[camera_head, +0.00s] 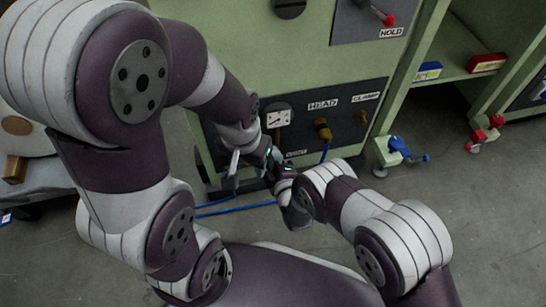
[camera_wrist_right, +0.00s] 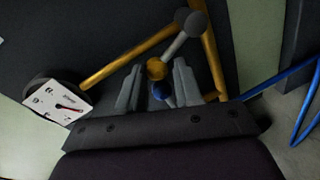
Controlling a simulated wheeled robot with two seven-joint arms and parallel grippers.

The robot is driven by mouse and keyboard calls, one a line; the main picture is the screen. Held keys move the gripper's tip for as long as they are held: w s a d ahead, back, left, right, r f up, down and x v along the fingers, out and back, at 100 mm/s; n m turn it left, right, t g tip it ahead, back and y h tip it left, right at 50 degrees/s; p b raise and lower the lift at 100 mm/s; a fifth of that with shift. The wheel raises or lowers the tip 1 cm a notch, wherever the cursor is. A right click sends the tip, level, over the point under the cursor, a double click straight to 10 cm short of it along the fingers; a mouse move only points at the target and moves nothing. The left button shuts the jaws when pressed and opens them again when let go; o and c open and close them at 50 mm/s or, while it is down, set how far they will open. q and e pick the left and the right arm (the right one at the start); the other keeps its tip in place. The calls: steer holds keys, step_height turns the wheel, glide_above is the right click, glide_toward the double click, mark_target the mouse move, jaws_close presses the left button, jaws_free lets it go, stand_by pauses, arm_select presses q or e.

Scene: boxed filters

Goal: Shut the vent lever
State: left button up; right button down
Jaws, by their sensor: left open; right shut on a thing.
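What looks like the vent lever shows in the right wrist view as a pale grey shaft (camera_wrist_right: 180,48) running from a dark grey ball to a brass ball (camera_wrist_right: 157,69) with a blue end (camera_wrist_right: 162,90). My right gripper (camera_wrist_right: 158,86) has its two grey fingers on either side of this end and is shut on it. In the head view my right gripper (camera_head: 274,172) is low in front of the green cabinet, and the lever is hidden by the arms. My left gripper (camera_head: 235,166) is open, small in the picture, to the left of the right one.
A gauge (camera_head: 279,118) sits above the grippers, and brass fittings marked HEAD (camera_head: 322,130) and CLAMP (camera_head: 362,117) are to its right. Brass pipes (camera_wrist_right: 132,56) pass close to my right fingers. Blue hoses (camera_head: 240,207) lie on the floor. A red-knobbed lever (camera_head: 388,19) is above, marked HOLD.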

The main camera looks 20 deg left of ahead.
steer(key=shift+d+f, duration=0.25)
steer(key=shift+d, duration=0.1)
steer(key=c, duration=0.8)
jaws_free()
steer(key=shift+o, duration=0.2)
steer(key=shift+w, duration=0.1)
steer(key=shift+a+r, duration=0.1)
